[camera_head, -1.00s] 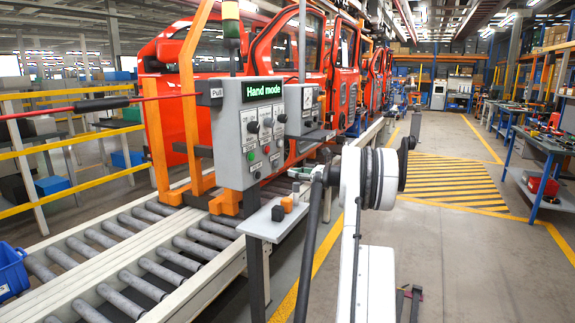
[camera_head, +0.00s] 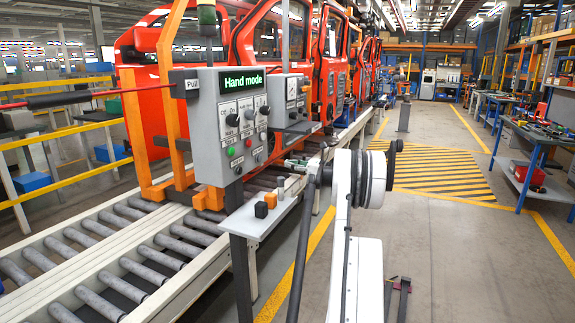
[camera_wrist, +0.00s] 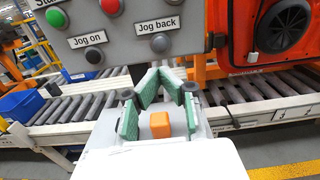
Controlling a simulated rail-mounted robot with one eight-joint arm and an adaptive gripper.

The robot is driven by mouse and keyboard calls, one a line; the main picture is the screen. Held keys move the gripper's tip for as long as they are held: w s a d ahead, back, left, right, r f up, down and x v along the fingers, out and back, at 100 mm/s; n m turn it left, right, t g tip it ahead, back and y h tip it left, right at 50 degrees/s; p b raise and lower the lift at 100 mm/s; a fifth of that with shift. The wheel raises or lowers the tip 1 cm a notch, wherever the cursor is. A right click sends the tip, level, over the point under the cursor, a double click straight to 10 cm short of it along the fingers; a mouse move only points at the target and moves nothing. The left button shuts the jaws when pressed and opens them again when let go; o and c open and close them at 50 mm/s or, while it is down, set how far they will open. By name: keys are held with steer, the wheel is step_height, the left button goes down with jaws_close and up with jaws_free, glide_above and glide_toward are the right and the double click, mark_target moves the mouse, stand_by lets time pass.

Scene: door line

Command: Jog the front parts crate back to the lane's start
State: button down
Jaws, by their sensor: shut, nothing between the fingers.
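The grey control panel (camera_head: 240,120) shows "Hand mode" on its display. In the wrist view, the "Jog back" button (camera_wrist: 160,43) and the "Jog on" button (camera_wrist: 93,57) sit low on the panel. A blue crate (camera_wrist: 20,105) is at the left by the roller lane (camera_wrist: 65,110); I cannot tell whether it is the front parts crate. My gripper (camera_wrist: 158,88) is shut and empty, with its green-padded fingers below the panel's lower edge and apart from the buttons. In the head view, the gripper (camera_head: 297,163) is small, right of the panel and partly hidden by my arm.
A small shelf (camera_head: 250,222) below the panel carries a black block (camera_head: 261,210) and an orange block (camera_head: 270,200). A second grey box (camera_head: 291,100) stands behind the panel. Orange posts (camera_head: 172,95) and red doors (camera_head: 268,50) line the conveyor.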

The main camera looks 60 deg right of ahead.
mark_target(260, 159)
steer(key=w, duration=0.7)
steer(key=w+a+p, duration=0.1)
steer(key=w, duration=0.3)
steer(key=shift+w+a, duration=0.1)
steer(key=shift+w, duration=0.1)
